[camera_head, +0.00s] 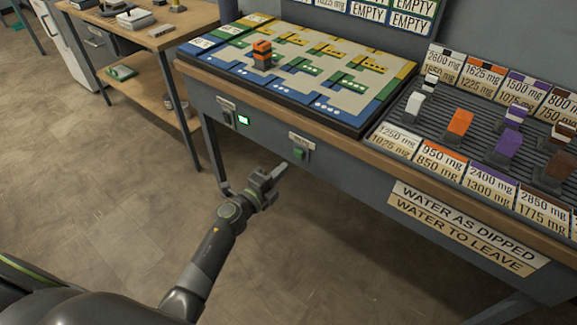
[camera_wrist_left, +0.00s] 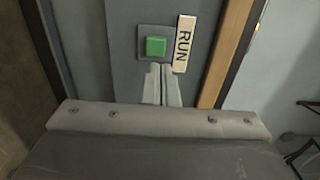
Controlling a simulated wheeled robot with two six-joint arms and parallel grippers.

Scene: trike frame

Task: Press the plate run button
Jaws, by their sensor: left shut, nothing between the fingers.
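The plate run button is a green square button (camera_head: 299,154) on a grey plate on the front panel of the bench. A small label sits just above it in the head view. In the left wrist view the green button (camera_wrist_left: 155,46) stands beside a label reading RUN (camera_wrist_left: 184,44). My left gripper (camera_head: 284,167) is shut and empty, its fingertips just in front of and below the button. In the left wrist view the closed fingertips (camera_wrist_left: 161,70) point at the lower edge of the button's plate; I cannot tell whether they touch it. My right gripper is not in view.
A second control with a lit green indicator (camera_head: 243,119) is left of the button. A coloured board (camera_head: 310,72) with an orange and dark stack (camera_head: 262,54) lies on the bench top. A ribbed rack (camera_head: 471,114) with coloured blocks is at the right. Open floor lies below.

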